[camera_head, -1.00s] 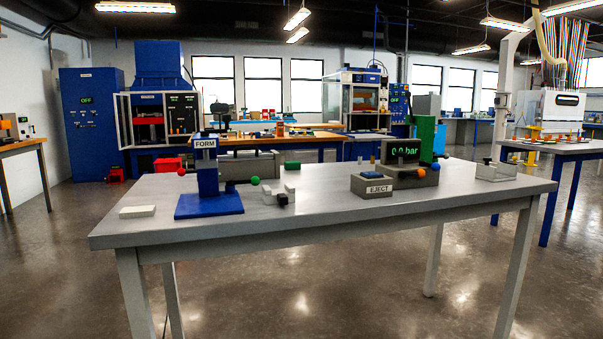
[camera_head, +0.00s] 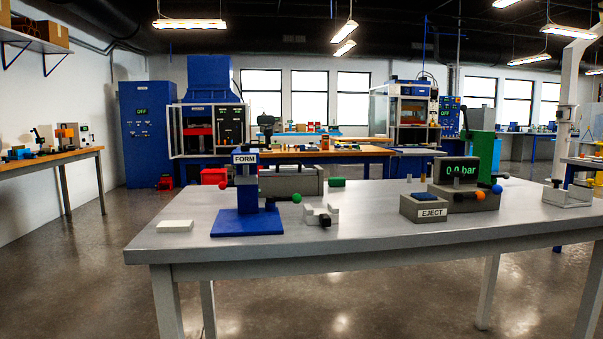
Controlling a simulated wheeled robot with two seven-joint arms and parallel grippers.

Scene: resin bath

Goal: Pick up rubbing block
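No thing in view is labelled as the rubbing block, and I cannot tell for sure which it is. A flat white block (camera_head: 175,226) lies on the left end of the grey table (camera_head: 360,240), apart from the other things. A small white and grey stepped piece with a black knob (camera_head: 320,215) sits on the table right of the blue FORM press (camera_head: 247,200). Neither of my grippers is in view.
A grey EJECT unit (camera_head: 424,208) and a pressure display reading 0.0 bar (camera_head: 461,171) stand on the table's right half. Floor shows in front of the table; a wooden bench (camera_head: 50,158) stands far left.

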